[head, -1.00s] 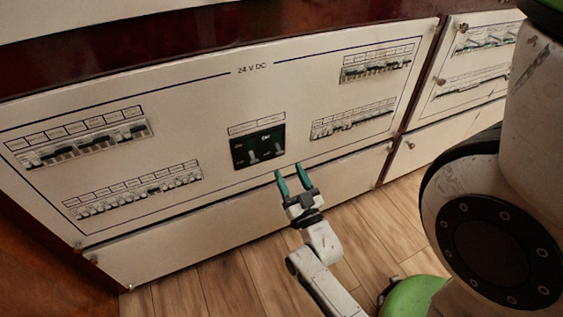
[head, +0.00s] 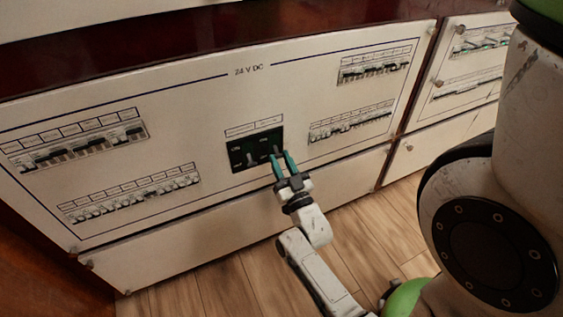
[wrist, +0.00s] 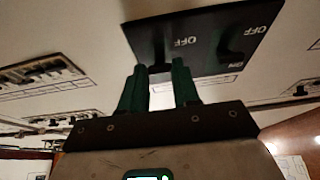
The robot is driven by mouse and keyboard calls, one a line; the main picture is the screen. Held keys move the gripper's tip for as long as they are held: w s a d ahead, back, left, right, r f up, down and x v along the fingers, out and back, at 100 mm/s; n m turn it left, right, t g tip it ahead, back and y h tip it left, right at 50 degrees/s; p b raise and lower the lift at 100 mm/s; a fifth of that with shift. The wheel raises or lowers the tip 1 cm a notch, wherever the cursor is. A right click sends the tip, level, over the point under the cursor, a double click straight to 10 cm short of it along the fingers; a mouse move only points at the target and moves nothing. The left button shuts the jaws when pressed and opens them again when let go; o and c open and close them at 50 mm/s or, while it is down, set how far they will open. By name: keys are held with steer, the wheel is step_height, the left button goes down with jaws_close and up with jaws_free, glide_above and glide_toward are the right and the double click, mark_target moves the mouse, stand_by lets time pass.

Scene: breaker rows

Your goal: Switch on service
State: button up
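A black switch plate (head: 256,146) with two rotary or lever switches sits low in the middle of the white 24 V DC panel (head: 205,110). My gripper (head: 281,157) is at the plate's lower right, its two green fingers pointing up at the right switch. The left switch (head: 249,158) is clear of the fingers. In the wrist view the plate (wrist: 200,40) appears inverted, with OFF marks readable. My fingers (wrist: 160,75) are apart with a narrow gap, just short of or near one dark lever (wrist: 158,45). I cannot tell whether they touch it.
Rows of small breakers lie on the left (head: 75,145) and right (head: 372,65) of the panel. Another panel (head: 475,60) stands at the far right. The wood floor (head: 230,265) in front is clear.

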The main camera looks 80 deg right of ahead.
jaws_close()
